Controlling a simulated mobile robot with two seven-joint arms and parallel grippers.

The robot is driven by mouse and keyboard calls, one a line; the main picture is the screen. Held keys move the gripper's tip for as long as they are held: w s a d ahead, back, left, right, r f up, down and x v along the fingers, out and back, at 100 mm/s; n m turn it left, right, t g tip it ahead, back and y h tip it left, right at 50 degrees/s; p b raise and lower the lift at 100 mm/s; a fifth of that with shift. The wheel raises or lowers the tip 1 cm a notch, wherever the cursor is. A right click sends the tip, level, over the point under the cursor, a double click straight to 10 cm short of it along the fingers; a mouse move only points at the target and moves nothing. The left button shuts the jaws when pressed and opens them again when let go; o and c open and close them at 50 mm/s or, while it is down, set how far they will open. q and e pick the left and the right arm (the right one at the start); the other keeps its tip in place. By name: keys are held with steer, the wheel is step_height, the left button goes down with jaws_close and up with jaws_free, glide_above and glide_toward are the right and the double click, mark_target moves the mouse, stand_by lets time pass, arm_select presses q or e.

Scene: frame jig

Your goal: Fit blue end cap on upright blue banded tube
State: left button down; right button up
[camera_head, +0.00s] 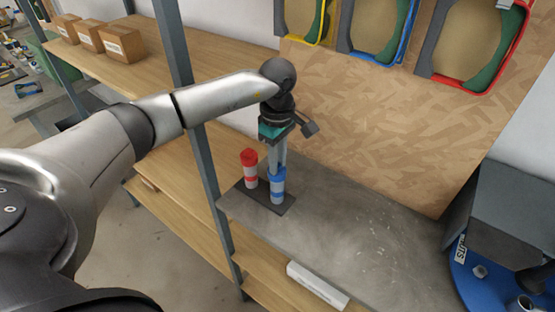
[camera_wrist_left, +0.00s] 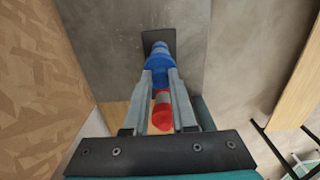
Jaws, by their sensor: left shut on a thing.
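The blue end cap (camera_head: 278,173) is between the fingertips of my left gripper (camera_head: 277,168), which is shut on it and points down. In the left wrist view the cap (camera_wrist_left: 158,63) shows at the ends of the two fingers (camera_wrist_left: 159,78). The upright blue banded tube (camera_head: 277,195), white with blue bands, stands directly below on a dark base plate (camera_head: 254,199). The cap appears in line with the tube's top, with no clear gap; how deeply it is seated is hidden. My right gripper is not in view.
A red banded tube (camera_head: 250,181) with a red cap (camera_head: 249,156) stands close to the left on the same plate. The grey bench top (camera_head: 350,225) is clear to the right. A shelf post (camera_head: 205,165) stands left, and a blue round fixture (camera_head: 480,285) lies far right.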

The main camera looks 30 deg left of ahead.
arm_select(q)
steer(key=shift+f, duration=0.2)
steer(key=c, duration=0.6)
jaws_free()
steer(key=shift+c, duration=0.2)
steer(key=shift+r, duration=0.1)
step_height(320, 180, up, 15)
steer(key=shift+b, duration=0.4)
